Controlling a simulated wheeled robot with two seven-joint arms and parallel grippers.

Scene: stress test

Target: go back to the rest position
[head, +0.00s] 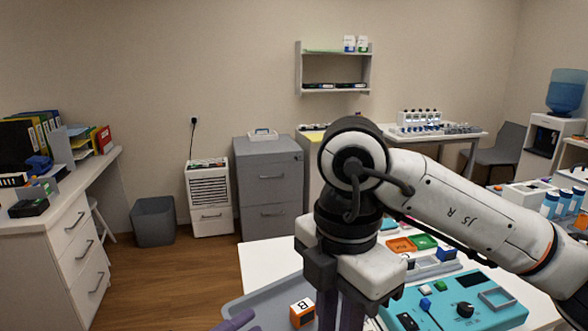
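My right arm comes in from the right and bends down at a dark wrist. Its gripper (341,312) points down over the front table (266,257), and its fingertips are cut off by the bottom edge. An orange block (302,312) with a letter on it stands just left of its fingers in the picture; I cannot see whether they touch anything. At the bottom edge, a purple finger part of my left gripper (238,321) shows over a grey tray (262,297). Most of that gripper is out of frame, so its opening is hidden.
A teal panel (481,318) with a black knob and small parts lies right of my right gripper. A drawer desk (82,237) stands at the left, a grey cabinet (270,185) behind. The floor (185,277) between is free.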

